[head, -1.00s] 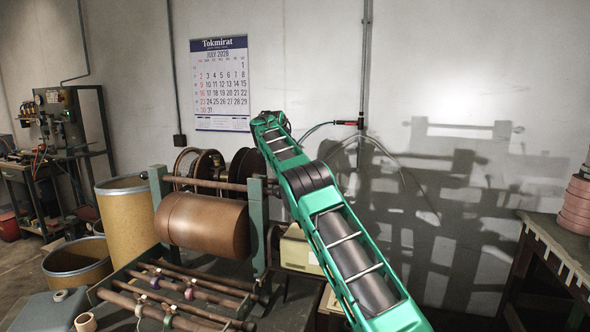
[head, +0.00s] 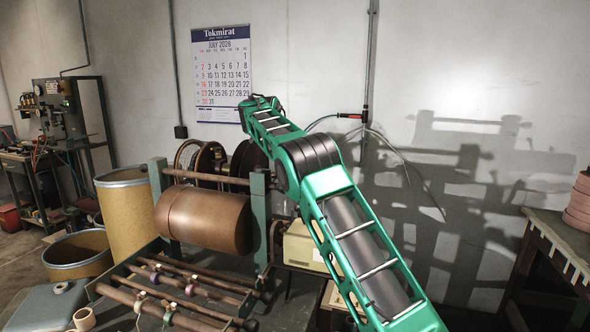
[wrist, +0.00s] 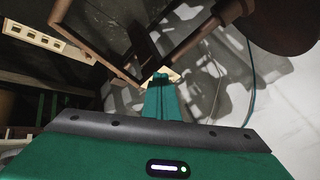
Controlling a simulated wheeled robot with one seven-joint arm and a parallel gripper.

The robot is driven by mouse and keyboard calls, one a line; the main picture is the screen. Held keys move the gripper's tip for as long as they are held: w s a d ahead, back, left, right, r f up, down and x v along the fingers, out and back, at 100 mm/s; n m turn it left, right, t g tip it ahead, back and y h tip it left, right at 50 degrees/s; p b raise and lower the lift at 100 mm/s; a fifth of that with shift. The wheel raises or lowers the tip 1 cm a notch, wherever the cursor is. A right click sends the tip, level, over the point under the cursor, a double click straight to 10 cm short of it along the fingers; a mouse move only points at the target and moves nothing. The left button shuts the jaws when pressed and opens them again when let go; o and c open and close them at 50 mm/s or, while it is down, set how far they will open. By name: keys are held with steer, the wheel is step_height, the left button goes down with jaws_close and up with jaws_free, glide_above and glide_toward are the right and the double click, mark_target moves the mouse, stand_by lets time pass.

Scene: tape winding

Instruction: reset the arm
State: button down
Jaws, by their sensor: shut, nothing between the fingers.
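My green arm rises from the bottom right of the head view, bends at a dark-banded elbow and reaches up and left in front of the wall. Its far end is beside the calendar's lower right corner, and the fingers cannot be made out there. In the wrist view my gripper (wrist: 160,77) shows as a narrow green shape beyond the green housing. Its fingers are together, with nothing seen between them. The winding machine's brown roller (head: 204,219) is left of and below the arm in the head view.
Small tape rolls (head: 191,290) sit on rods in front of the roller. Fibre drums (head: 124,213) stand left. A beige box (head: 302,248) is just behind the arm. A table (head: 560,243) with pink rolls (head: 580,206) is at the right. The calendar (head: 222,75) hangs on the wall.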

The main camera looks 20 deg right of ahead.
steer(key=a+r, duration=0.4)
steer(key=r, duration=0.2)
steer(key=s+d+r+n+g+y, duration=0.1)
steer(key=s+d+r+n+g, duration=0.1)
steer(key=s+d, duration=1)
steer(key=s+d+f+n+g+y, duration=0.1)
steer(key=s+d+f, duration=0.15)
steer(key=s, duration=0.65)
steer(key=s+d+f+n+y, duration=0.1)
steer(key=s+d+n, duration=0.15)
steer(key=s, duration=0.65)
steer(key=s+a+f+n+y, duration=0.1)
steer(key=s+a+f, duration=0.3)
steer(key=s, duration=0.8)
steer(key=s+a+f+n+g+y, duration=0.1)
steer(key=s+a+f+n, duration=0.3)
steer(key=s+f, duration=0.4)
steer(key=s+a+f+n, duration=0.2)
steer(key=s+a+f, duration=0.2)
steer(key=s, duration=1.3)
step_height(320, 180, down, 2)
steer(key=shift+f+g+y, duration=0.25)
steer(key=shift+g+y, duration=0.05)
steer(key=shift+y, duration=0.1)
steer(key=shift+w+f, duration=0.25)
steer(key=shift+w, duration=0.4)
